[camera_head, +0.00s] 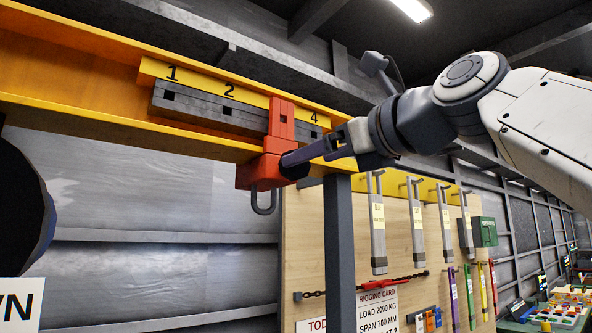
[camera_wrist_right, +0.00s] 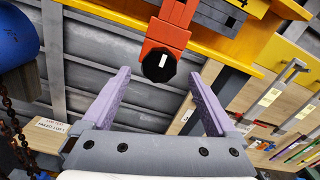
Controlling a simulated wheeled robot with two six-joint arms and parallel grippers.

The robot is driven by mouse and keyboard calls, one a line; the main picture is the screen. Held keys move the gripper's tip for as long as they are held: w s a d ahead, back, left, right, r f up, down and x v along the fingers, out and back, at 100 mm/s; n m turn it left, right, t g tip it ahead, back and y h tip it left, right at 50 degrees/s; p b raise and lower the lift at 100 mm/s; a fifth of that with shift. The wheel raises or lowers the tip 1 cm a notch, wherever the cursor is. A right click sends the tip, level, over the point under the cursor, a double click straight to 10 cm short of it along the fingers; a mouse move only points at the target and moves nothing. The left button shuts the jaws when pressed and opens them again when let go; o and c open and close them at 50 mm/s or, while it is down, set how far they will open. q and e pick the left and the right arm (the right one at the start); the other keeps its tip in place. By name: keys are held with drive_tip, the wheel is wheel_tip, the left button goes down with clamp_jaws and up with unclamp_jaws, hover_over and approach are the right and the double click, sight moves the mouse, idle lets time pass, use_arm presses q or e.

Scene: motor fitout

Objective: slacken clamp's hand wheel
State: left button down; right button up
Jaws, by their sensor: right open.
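The red clamp (camera_head: 268,165) sits on the yellow beam (camera_head: 120,120), with a grey shackle (camera_head: 265,203) hanging under it. The right wrist view shows the clamp (camera_wrist_right: 168,30) from its end, with its black, many-sided hand wheel (camera_wrist_right: 159,65) bearing a white mark. My right gripper (camera_wrist_right: 160,74) is open, its two purple fingers apart on either side of the wheel, with nothing visibly gripped. In the head view my right gripper (camera_head: 300,157) reaches the clamp from the right and hides the wheel. My left gripper is out of view.
A numbered yellow strip (camera_head: 215,88) and grey bar (camera_head: 205,112) run along the beam. A grey post (camera_head: 340,250) stands below right, before a wooden tool board (camera_head: 305,240). A dark round body (camera_head: 22,215) is at the left; a chain (camera_wrist_right: 12,125) hangs at the wrist view's left.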

sight(265, 162)
drive_tip(key=p+x, duration=0.1)
drive_tip(key=x, duration=0.4)
drive_tip(key=shift+w+a+p, duration=0.25)
drive_tip(key=shift+w+p, duration=0.05)
drive_tip(key=shift+w, duration=0.05)
drive_tip(key=c, duration=1.4)
drive_tip(key=shift+o, duration=0.2)
